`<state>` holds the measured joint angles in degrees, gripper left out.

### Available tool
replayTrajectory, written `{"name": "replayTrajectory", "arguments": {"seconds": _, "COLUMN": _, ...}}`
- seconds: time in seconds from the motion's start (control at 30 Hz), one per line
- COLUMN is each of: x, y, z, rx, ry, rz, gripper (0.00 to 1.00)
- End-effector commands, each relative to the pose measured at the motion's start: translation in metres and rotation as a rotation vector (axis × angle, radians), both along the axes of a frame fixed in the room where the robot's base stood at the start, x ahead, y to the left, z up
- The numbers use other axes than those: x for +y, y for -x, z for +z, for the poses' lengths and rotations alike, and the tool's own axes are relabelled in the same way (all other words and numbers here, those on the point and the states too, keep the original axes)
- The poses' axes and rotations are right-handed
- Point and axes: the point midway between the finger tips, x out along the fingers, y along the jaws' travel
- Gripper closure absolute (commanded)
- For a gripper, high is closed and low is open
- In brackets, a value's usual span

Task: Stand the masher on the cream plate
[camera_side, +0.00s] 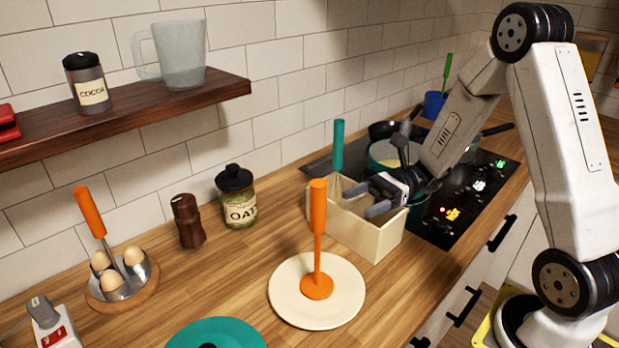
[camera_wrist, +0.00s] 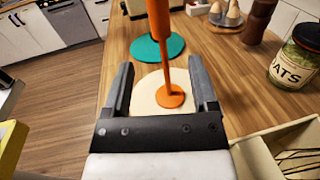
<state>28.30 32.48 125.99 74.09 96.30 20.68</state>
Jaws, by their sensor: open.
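The orange masher (camera_side: 317,240) stands upright on the cream plate (camera_side: 345,304), its round foot flat on the plate near the middle. In the wrist view the masher (camera_wrist: 158,30) rises beyond my fingers, with its foot on the cream plate (camera_wrist: 146,98). My gripper (camera_side: 362,199) is open and empty, to the right of the masher's handle and above the cream box. The fingers point toward the masher and are apart from it. In the wrist view my gripper (camera_wrist: 164,75) frames the plate between its fingers.
The cream box (camera_side: 375,235) holds a teal-handled tool (camera_side: 338,145). A teal plate (camera_side: 215,334) lies in front. The oat jar (camera_side: 237,197), brown mill (camera_side: 188,221) and egg stand (camera_side: 150,285) with an orange handle are left. A pot (camera_side: 385,160) stands on the hob behind.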

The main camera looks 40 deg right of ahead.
Motion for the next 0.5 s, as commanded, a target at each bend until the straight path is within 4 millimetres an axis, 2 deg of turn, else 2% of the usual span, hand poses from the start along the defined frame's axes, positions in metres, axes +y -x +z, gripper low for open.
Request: {"name": "replayTrajectory", "arguments": {"seconds": 0.5, "x": 0.0049, "y": 0.0037, "z": -0.0029, "rx": -0.002, "ry": 0.035, "rz": 0.023, "gripper": 0.25}}
